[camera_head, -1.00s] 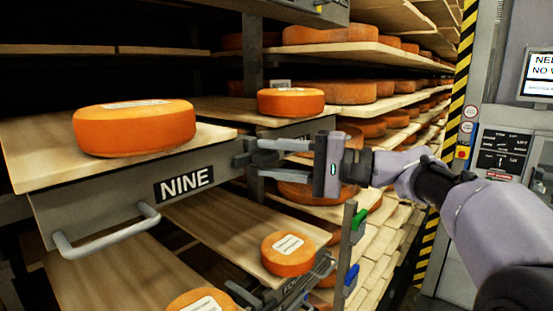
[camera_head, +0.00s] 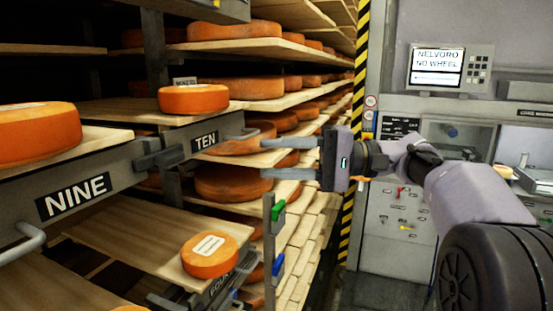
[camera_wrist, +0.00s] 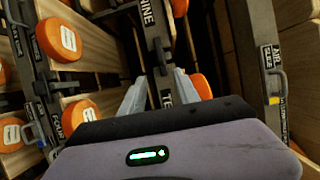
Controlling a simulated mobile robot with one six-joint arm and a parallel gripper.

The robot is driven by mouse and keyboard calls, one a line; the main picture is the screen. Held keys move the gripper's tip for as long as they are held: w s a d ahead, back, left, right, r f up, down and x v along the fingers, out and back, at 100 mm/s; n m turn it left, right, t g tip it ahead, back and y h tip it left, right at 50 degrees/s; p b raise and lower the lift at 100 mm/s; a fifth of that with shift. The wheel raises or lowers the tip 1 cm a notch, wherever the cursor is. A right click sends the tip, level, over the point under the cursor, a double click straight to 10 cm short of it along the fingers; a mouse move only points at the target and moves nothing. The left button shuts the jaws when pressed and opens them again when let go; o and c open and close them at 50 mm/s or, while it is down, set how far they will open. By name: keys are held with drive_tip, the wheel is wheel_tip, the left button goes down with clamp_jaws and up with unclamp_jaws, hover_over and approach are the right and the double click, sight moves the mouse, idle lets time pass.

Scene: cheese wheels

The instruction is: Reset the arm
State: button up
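My gripper (camera_head: 290,158) is at the middle of the head view, its two grey fingers pointing left and parted with nothing between them. It hangs in front of the shelf rack, just right of the shelf marked TEN (camera_head: 205,141). In the wrist view the two fingers (camera_wrist: 160,92) are also apart, with the rack's grey uprights and a label beyond them. My arm reaches in from the right side of the head view.
An orange cheese wheel (camera_head: 38,133) sits on the pulled-out shelf marked NINE (camera_head: 75,195). Another wheel (camera_head: 210,255) lies on a lower board, and one (camera_head: 193,99) on shelf TEN. A machine with a screen (camera_head: 437,68) stands right, behind a striped post (camera_head: 353,130).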

drive_tip(key=s+a+f+m+t+h+b, duration=0.1)
drive_tip(key=s+f+h+b, duration=0.35)
drive_tip(key=f, duration=0.45)
drive_tip(key=s+a+f+m+t+h+b, duration=0.1)
drive_tip(key=s+f+m+h+b, duration=0.15)
drive_tip(key=s+f, duration=0.5)
drive_tip(key=s+d+f+t+h+b, duration=0.1)
drive_tip(key=s+d+f+h+b, duration=0.1)
drive_tip(key=f, duration=0.6)
drive_tip(key=s+d+f+t+h+b, duration=0.1)
drive_tip(key=s+d+f+h+b, duration=0.2)
drive_tip(key=f, duration=0.5)
drive_tip(key=s+d+f+t+h+b, duration=0.1)
drive_tip(key=s+d+f+h+b, duration=0.1)
drive_tip(key=s+d+f+h, duration=0.2)
drive_tip(key=s+d+f, duration=0.2)
drive_tip(key=s+f, duration=0.2)
drive_tip(key=shift+f+m+t, duration=0.35)
drive_tip(key=shift+f+t, duration=0.05)
drive_tip(key=shift+s+d, duration=0.1)
